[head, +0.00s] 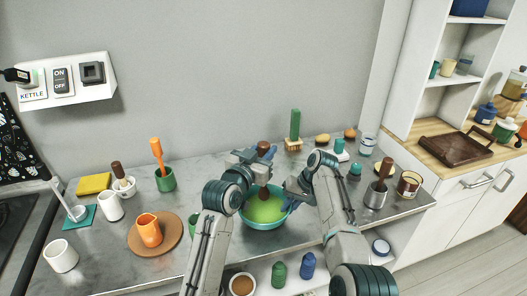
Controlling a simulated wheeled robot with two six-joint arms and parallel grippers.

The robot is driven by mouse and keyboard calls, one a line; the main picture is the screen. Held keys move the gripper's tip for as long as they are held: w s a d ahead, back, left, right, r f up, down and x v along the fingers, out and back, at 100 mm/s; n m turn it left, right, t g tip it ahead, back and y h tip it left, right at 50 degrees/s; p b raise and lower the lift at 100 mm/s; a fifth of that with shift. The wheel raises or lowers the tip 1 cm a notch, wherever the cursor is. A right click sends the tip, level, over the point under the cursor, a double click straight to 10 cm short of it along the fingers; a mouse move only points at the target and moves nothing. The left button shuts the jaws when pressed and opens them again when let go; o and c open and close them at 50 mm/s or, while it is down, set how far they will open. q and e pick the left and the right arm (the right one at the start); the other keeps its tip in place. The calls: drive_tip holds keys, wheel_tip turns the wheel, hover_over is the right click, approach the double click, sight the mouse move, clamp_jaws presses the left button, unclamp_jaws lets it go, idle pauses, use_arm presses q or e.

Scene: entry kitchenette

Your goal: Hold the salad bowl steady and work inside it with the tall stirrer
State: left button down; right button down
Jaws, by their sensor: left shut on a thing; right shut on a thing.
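The salad bowl (250,222) is teal with a bright green inside and stands on the grey counter. The tall stirrer (263,146) is dark brown and roughly upright; its lower part reaches down into the bowl. My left gripper (262,168) is shut on the stirrer above the bowl, and its fingers hide the stirrer's middle. My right gripper (293,193) is shut at the bowl's right rim, holding the bowl; my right arm hides part of that side. Whether the stirrer's tip touches the bowl's bottom is hard to tell.
Left are an orange jug (149,230) on a brown round board (172,232), white mugs (109,206) and a green pot (165,180) with an orange tool. Behind stands a green-handled brush (295,127). Right are a metal cup (375,197) and a jar (408,184).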

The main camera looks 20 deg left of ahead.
sight(264, 143)
use_arm(q)
drive_tip(key=shift+r, duration=2.25)
use_arm(e)
drive_tip(key=shift+f, duration=0.15)
drive_tip(key=c, duration=1.4)
unclamp_jaws()
use_arm(q)
drive_tip(key=shift+w+f, duration=0.1)
use_arm(e)
drive_tip(key=shift+w, duration=0.1)
